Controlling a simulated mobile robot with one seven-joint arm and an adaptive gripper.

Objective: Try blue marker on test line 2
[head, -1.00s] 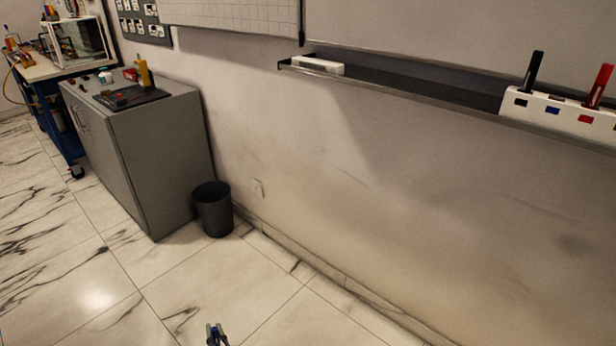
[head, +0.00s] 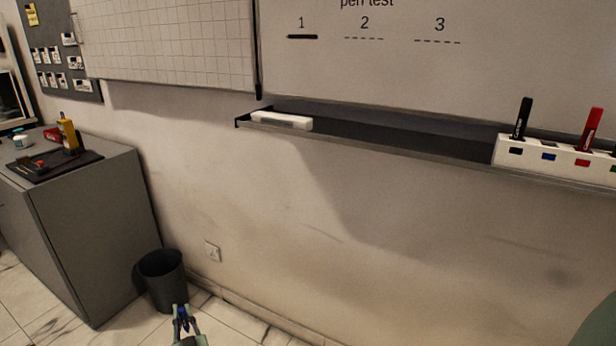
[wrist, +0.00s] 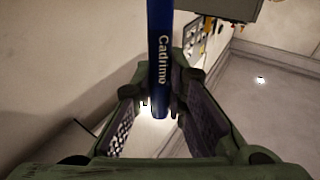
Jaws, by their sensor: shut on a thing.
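The whiteboard (head: 520,60) carries "pen test" with three numbered lines. Test line 2 (head: 364,38) is dashed, with no stroke visible on it. Line 1 (head: 302,37) bears a solid black stroke, and line 3 (head: 437,41) is dashed. My gripper (head: 182,312) is low in the head view, in front of the wall and well below the board. It is shut on the blue marker (wrist: 160,60), which is lettered "Cadrimo" and runs lengthwise up the wrist view between the fingers. The marker's upper end is cut off there.
A tray ledge (head: 400,145) juts out below the board, holding a white eraser (head: 281,121) and a marker holder (head: 510,153). Black (head: 522,119) and red (head: 590,128) markers stand in the holder; its blue-labelled slot looks empty. A bin (head: 160,282) and grey cabinet (head: 95,225) stand left.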

